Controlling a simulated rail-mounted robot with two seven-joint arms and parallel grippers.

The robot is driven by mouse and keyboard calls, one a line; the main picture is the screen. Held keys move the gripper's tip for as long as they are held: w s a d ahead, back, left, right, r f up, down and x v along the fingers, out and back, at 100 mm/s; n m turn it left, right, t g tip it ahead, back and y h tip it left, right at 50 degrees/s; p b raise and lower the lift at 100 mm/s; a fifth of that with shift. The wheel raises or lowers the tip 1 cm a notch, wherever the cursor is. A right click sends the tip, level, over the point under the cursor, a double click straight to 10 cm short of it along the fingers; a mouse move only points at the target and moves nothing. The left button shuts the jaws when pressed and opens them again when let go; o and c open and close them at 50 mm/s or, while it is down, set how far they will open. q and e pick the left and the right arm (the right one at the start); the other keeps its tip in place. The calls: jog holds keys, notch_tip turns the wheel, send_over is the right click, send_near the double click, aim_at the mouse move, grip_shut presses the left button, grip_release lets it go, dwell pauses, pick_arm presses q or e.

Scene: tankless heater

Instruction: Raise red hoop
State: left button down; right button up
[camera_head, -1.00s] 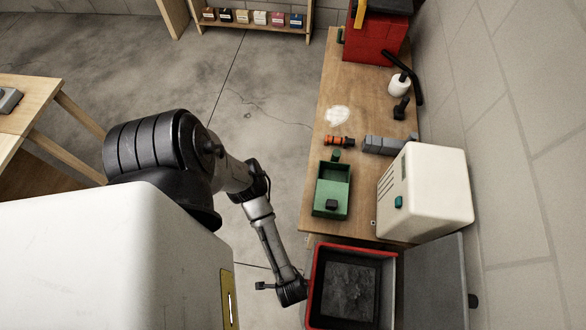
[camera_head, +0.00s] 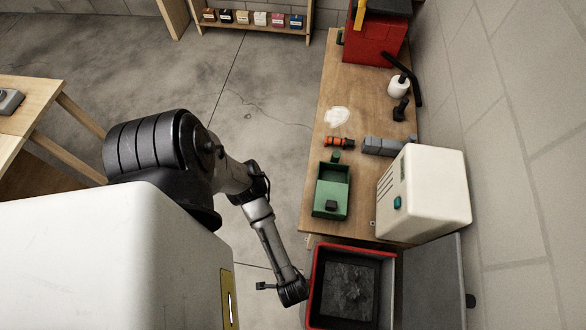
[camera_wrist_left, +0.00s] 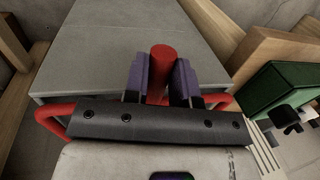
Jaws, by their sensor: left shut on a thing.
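In the left wrist view, my left gripper (camera_wrist_left: 160,82) has two purple fingers shut on the red hoop (camera_wrist_left: 159,56). A thick red bar shows between the fingers. Red curved parts also show at the left and right of the dark wrist plate, which hides what lies between them. Behind the hoop is a flat grey surface (camera_wrist_left: 105,42). In the head view my left arm reaches down to the left side of a box with a red rim (camera_head: 319,268); the fingers and the hold are not visible there. My right gripper is not in view.
The red-rimmed box has a dark inside and a grey panel (camera_head: 436,280) on its right. Beyond it, a wooden bench (camera_head: 355,95) holds a green tray (camera_head: 321,204), a white heater box (camera_head: 440,185) and several tools. A wall runs along the right. Open floor lies left of the bench.

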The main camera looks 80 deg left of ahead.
pick_arm(q)
jog(key=w+d+r+g+y+p, duration=0.1)
jog(key=w+r+g+p, duration=0.2)
jog(key=r+p, duration=0.6)
jog(key=w+d+r+g+y+p, duration=0.1)
jog(key=w+r+g+p, duration=0.2)
jog(key=r+p, duration=0.6)
jog(key=shift+w+d+r+m+p, duration=0.35)
jog(key=shift+w+r, duration=0.2)
jog(key=shift+r, duration=0.45)
jog(key=shift+a, duration=0.1)
jog(key=c, duration=0.9)
grip_release()
jog(key=p+v, duration=0.1)
jog(key=v, duration=1.3)
jog(key=shift+w+f, duration=0.2)
jog(key=shift+f, duration=0.05)
